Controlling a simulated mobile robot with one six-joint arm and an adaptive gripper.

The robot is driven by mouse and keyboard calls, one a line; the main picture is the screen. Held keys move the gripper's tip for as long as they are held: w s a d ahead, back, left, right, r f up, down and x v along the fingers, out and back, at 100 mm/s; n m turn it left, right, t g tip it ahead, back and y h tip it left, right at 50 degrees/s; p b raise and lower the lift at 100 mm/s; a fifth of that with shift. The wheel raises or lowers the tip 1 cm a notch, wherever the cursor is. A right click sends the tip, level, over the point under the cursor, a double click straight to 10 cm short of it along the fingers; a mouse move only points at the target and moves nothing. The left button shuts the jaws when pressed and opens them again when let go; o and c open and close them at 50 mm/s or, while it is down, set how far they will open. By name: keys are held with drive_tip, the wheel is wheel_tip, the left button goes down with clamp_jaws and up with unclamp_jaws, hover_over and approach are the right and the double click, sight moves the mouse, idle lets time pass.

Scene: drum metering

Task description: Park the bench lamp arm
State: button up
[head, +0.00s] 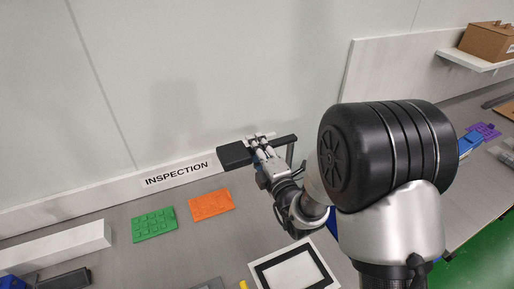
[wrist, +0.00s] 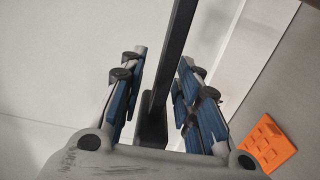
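The bench lamp has a black rectangular head (head: 235,155) and a thin dark arm (head: 284,140) running to the right towards a short post (head: 290,156). It stands by the back wall, right of the INSPECTION sign. My gripper (head: 260,140) is at the lamp arm, just right of the head. In the wrist view the dark lamp arm (wrist: 171,62) passes between the blue-padded fingers of my gripper (wrist: 163,58). Gaps show beside the arm, so the fingers look open around it. My arm hides part of the lamp's right side and base.
An orange tray (head: 212,204) and a green tray (head: 153,225) lie on the grey bench. A white block (head: 60,246) lies at left. A black-framed white sheet (head: 293,272) lies in front. A cardboard box (head: 488,42) sits on a shelf.

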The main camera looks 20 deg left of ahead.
drive_tip(key=v, duration=0.7)
drive_tip(key=shift+s+d, duration=0.2)
idle(0.5)
